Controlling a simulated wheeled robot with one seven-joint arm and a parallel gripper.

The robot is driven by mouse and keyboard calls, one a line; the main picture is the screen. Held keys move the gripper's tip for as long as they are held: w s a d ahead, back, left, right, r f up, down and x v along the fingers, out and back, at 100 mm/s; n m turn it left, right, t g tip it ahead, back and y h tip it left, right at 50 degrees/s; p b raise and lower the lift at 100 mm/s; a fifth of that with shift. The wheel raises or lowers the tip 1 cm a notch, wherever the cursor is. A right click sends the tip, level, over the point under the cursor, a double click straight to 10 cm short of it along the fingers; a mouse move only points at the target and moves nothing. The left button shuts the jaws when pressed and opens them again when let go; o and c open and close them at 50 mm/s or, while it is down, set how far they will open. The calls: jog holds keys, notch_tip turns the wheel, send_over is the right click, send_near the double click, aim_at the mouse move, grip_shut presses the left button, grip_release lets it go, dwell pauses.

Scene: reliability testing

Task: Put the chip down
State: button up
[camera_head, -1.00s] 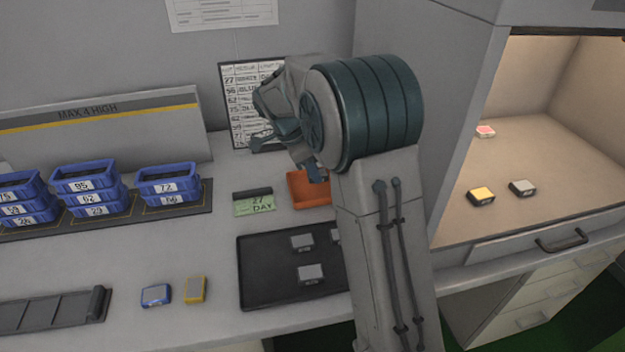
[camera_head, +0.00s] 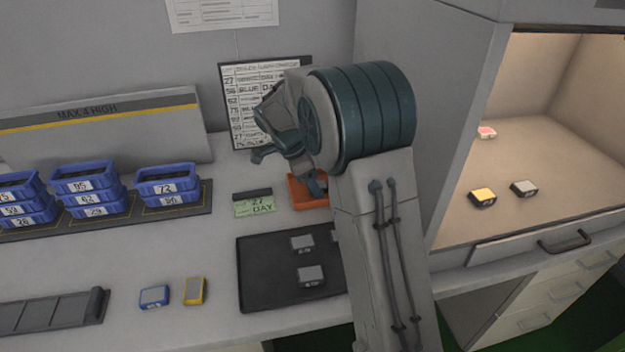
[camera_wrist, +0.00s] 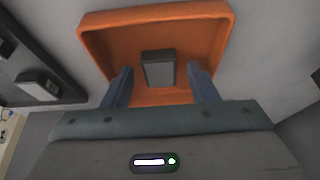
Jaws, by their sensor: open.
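A dark grey chip (camera_wrist: 158,69) with a lighter grey face lies in the orange tray (camera_wrist: 228,30) in the wrist view. My gripper (camera_wrist: 160,80) is open, with one blue-grey finger on each side of the chip and visible gaps between. In the head view my gripper (camera_head: 318,185) reaches down at the orange tray (camera_head: 297,196), and my arm covers part of that tray. The chip is hidden in the head view.
A black tray (camera_head: 262,290) with several grey chips lies in front of the orange tray. Blue bins (camera_head: 168,200) are stacked farther left. A blue device (camera_head: 154,296) and a yellow one (camera_head: 195,291) lie near the front edge. A lit cabinet (camera_head: 560,150) is right.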

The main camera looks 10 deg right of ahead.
jog(key=p+v, duration=0.2)
jog(key=v, duration=1)
jog(key=shift+s+d+f+n+t+y, duration=0.3)
jog(key=shift+s+d+f+n+y, duration=0.6)
jog(key=shift+s+n, duration=2.9)
jog(key=shift+s+d+f+n+t+y, duration=0.3)
jog(key=shift+s+d+f+n+y, duration=0.55)
jog(key=shift+s+n, duration=2.9)
jog(key=shift+s+d+f+n+t+y, duration=0.45)
jog(key=shift+s+d+n, duration=0.8)
jog(key=shift+s, duration=4.95)
jog(key=shift+a+f, duration=0.15)
